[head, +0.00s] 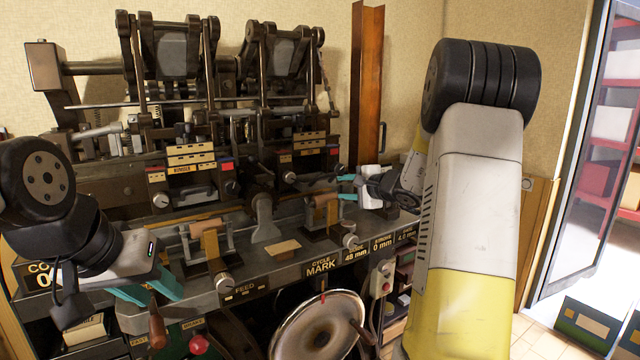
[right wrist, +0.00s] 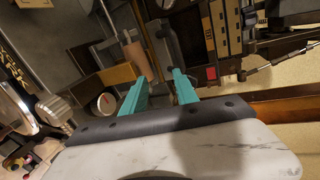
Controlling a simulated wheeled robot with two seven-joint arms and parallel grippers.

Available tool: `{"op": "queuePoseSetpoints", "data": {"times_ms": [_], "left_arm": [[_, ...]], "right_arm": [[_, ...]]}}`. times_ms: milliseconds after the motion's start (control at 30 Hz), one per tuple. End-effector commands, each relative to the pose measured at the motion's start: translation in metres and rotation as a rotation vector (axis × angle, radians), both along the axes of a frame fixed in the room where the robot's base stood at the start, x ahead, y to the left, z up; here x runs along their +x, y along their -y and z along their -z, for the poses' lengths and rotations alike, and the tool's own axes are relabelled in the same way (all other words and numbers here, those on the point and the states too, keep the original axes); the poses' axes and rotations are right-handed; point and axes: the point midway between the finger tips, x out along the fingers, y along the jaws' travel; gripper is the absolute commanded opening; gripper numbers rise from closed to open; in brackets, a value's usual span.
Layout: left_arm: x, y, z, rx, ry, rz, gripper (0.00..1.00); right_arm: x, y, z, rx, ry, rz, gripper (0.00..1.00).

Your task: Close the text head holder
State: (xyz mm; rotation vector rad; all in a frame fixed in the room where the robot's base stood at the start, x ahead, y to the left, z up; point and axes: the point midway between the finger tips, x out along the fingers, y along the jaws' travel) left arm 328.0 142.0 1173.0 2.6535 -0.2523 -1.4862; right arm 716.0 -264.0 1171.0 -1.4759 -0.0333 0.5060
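My right gripper (head: 346,189) is at the right-hand press station, its two teal fingers apart. The right wrist view also shows the fingers (right wrist: 158,95) apart, with a grey lever-like bar (right wrist: 168,42) just beyond them. Contact with the bar cannot be told. The right-hand head unit (head: 305,160), with tan blocks and a red patch, is just left of the gripper. My left gripper (head: 148,290) is open and empty at the bench's front left edge.
The left-hand head unit (head: 192,172) bears a "NUMBER" label. Cradles with tan rolls (head: 322,212) stand on the bench (head: 285,232). A handwheel (head: 318,325) is below the front edge. A rusty upright beam (head: 366,85) stands behind my right gripper.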

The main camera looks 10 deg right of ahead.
Motion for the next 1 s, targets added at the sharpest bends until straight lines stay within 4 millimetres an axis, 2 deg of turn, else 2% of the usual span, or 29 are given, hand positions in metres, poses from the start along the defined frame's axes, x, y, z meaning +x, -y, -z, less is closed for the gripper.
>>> {"op": "queuePoseSetpoints", "data": {"times_ms": [33,133,233,400,500,600,767,1000], "left_arm": [[0.000,0.000,0.000,0.000,0.000,0.000,0.36],[0.000,0.000,0.000,0.000,0.000,0.000,0.36],[0.000,0.000,0.000,0.000,0.000,0.000,0.36],[0.000,0.000,0.000,0.000,0.000,0.000,0.36],[0.000,0.000,0.000,0.000,0.000,0.000,0.36],[0.000,0.000,0.000,0.000,0.000,0.000,0.36],[0.000,0.000,0.000,0.000,0.000,0.000,0.36],[0.000,0.000,0.000,0.000,0.000,0.000,0.36]], "right_arm": [[-0.001,-0.007,-0.002,0.079,-0.015,0.008,0.47],[-0.005,-0.023,-0.009,0.312,-0.067,0.034,0.67],[-0.001,-0.028,-0.010,0.611,-0.129,0.096,0.85],[0.005,-0.031,-0.015,1.082,-0.224,0.174,0.85],[0.008,-0.028,-0.017,1.282,-0.258,0.203,0.85],[0.010,-0.026,-0.018,1.395,-0.279,0.218,0.85],[0.021,-0.029,-0.019,1.438,-0.287,0.222,0.85],[0.058,-0.042,-0.018,1.433,-0.286,0.220,0.85]]}}
